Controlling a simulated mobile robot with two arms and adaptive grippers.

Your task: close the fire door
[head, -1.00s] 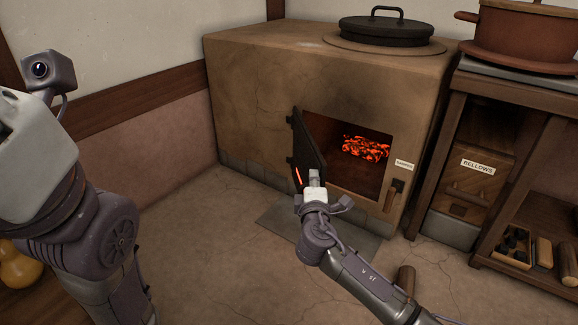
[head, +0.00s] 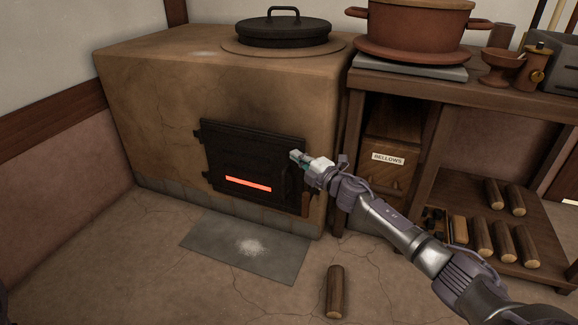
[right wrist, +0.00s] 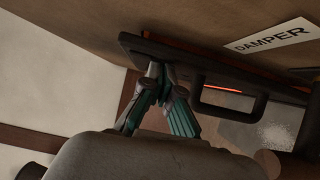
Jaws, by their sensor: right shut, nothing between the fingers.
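The fire door (head: 222,158) is a black metal plate with a glowing slot, on the front of the clay stove (head: 160,120). It covers the firebox opening and looks almost flush. In the right wrist view a thin orange line shows along the door's edge (right wrist: 135,42), so a narrow gap seems to be left. My right gripper (head: 296,157) is shut and empty at the door's right side. In the right wrist view its fingertips (right wrist: 160,72) are against or very near the door face, beside the dark loop handle (right wrist: 228,101). My left gripper is out of view.
A DAMPER label (right wrist: 273,36) is on the stove beside the door. A wooden shelf (head: 450,92) with logs stands close on the right. A grey floor plate (head: 215,238) with ash and a loose log (head: 335,292) lie in front. The floor at left is clear.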

